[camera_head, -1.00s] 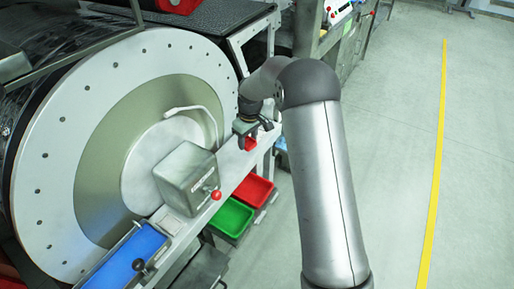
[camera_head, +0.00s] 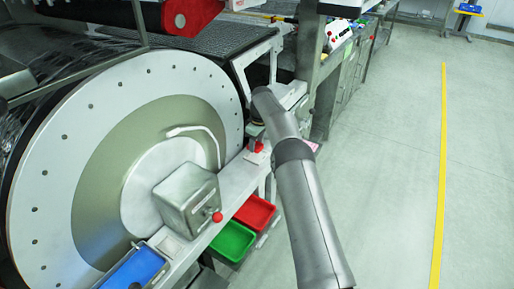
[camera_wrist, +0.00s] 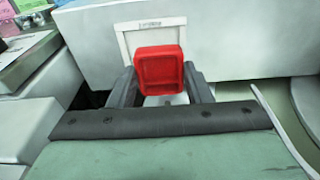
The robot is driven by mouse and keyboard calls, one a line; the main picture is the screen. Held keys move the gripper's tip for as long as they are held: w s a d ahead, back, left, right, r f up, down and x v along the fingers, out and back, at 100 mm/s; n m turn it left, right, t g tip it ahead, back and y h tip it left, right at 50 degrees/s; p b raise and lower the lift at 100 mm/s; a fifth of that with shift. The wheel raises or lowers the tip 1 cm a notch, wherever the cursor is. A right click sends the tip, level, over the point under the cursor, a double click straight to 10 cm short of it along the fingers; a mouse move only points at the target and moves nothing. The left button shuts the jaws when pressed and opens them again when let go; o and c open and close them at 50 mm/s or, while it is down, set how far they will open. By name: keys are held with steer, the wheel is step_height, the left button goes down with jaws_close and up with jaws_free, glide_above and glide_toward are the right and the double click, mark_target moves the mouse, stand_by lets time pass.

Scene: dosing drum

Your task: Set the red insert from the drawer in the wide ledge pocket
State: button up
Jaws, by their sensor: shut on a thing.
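The red insert (camera_wrist: 160,68) is a small square block with a raised rim. My gripper (camera_wrist: 160,88) is shut on it, with a dark finger on each side. In the head view the insert (camera_head: 258,147) shows small and partly covered below my wrist, above the far part of the ledge (camera_head: 232,182). A white square frame with a small label (camera_wrist: 128,40) lies just beyond the insert in the wrist view; it looks like a ledge pocket, partly hidden by the insert. I cannot tell whether the insert touches it. A blue-lined drawer (camera_head: 138,268) is at the ledge's near end.
A red bin (camera_head: 255,212) and a green bin (camera_head: 230,241) sit below the ledge. Open floor (camera_head: 385,180) lies to the right.

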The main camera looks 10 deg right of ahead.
mark_target(257, 146)
steer(key=shift+w+d+f, duration=0.25)
steer(key=shift+w+f, duration=0.15)
steer(key=shift+f, duration=1.7)
steer(key=shift+c, duration=0.5)
steer(key=o, duration=1.2)
steer(key=shift+c, duration=0.2)
